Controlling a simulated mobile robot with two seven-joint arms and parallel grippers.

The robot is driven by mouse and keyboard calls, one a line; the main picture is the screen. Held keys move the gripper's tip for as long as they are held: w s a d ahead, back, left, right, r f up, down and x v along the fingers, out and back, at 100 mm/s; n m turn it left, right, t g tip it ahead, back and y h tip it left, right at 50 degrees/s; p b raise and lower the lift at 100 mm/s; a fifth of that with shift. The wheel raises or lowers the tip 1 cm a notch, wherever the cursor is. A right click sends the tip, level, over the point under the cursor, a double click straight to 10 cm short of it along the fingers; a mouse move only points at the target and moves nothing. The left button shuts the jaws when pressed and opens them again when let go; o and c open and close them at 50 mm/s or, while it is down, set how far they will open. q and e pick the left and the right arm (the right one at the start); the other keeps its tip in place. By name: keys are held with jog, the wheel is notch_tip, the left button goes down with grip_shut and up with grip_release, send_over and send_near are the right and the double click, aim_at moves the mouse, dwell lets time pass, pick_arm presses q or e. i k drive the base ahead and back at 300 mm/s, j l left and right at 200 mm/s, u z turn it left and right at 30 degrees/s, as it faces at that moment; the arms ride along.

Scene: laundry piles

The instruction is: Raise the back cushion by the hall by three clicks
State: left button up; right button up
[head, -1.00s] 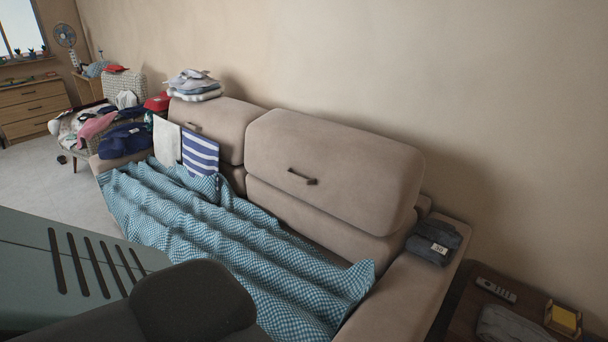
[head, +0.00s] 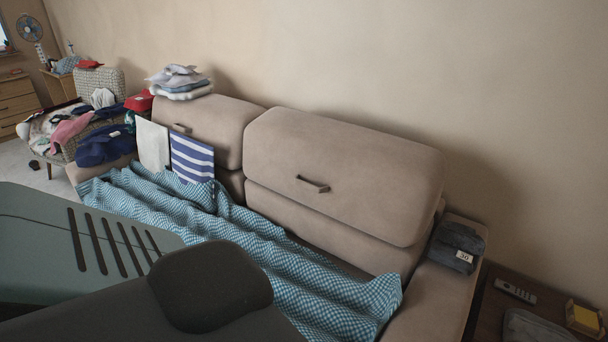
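A beige sofa stands against the wall with two back cushions. The larger right back cushion (head: 345,155) has a dark handle (head: 312,184) on its front and sits above a lower cushion section. The left back cushion (head: 215,125) has a similar handle (head: 181,128), with a stack of folded clothes (head: 180,84) on its top left end. I cannot tell which cushion is by the hall. Neither of my grippers is in view.
A blue checked blanket (head: 255,245) covers the seat. Dark folded clothing (head: 455,245) lies on the right armrest. A side table holds a remote (head: 515,291). A laundry-covered chair stands left.

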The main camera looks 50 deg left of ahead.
aim_at(389, 187)
jog(key=j, duration=1.05)
jog(key=k+j, duration=0.1)
jog(key=j, duration=0.95)
jog(key=i+z, duration=0.05)
